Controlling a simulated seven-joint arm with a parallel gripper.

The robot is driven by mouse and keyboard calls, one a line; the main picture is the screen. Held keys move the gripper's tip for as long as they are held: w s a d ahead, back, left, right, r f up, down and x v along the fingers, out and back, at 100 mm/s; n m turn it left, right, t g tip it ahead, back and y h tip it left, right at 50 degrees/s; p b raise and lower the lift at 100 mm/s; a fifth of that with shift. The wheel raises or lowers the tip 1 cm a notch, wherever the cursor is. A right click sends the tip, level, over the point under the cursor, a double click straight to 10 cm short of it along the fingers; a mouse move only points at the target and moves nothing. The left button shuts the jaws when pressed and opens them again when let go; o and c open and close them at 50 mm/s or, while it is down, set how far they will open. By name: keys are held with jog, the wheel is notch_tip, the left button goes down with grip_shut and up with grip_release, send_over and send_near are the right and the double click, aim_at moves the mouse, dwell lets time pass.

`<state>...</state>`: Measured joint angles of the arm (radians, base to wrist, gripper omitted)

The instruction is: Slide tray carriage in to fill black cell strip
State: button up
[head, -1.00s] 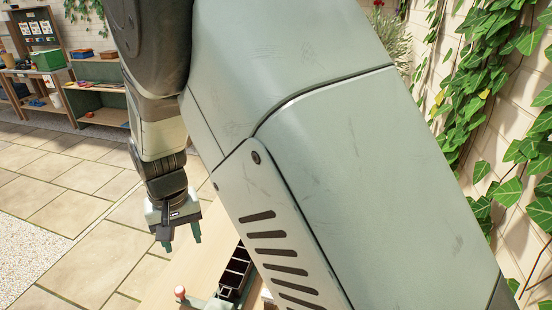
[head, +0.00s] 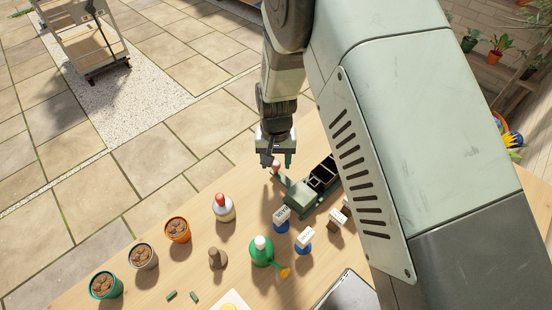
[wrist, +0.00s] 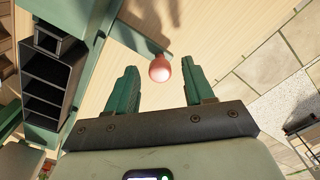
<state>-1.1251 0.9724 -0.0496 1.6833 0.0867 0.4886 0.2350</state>
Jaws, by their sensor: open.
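The black cell strip (wrist: 50,85) shows in the wrist view at the left, with open, dark cells. In the head view the black cell strip (head: 322,172) sits in the green tray carriage (head: 300,194) on the wooden table, partly hidden by my arm. A red-pink round knob (wrist: 160,69) is on the end of the carriage's green bar; it also shows in the head view (head: 276,166). My gripper (wrist: 158,85) is open and empty, with the knob between and slightly beyond its green fingertips. In the head view my gripper (head: 277,163) is above the knob.
Three pots with brown pellets (head: 177,230) stand at the table's left. A red-capped bottle (head: 223,208), a green watering can (head: 262,251), a brown wooden piece (head: 217,258) and several small labelled stands (head: 304,239) are nearer the front. A wheeled cart (head: 85,40) is on the paving.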

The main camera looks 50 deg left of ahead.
jog(key=shift+f, duration=0.1)
grip_shut()
dwell(0.3)
jog(key=w, duration=2.7)
jog(key=shift+w, duration=0.4)
grip_release()
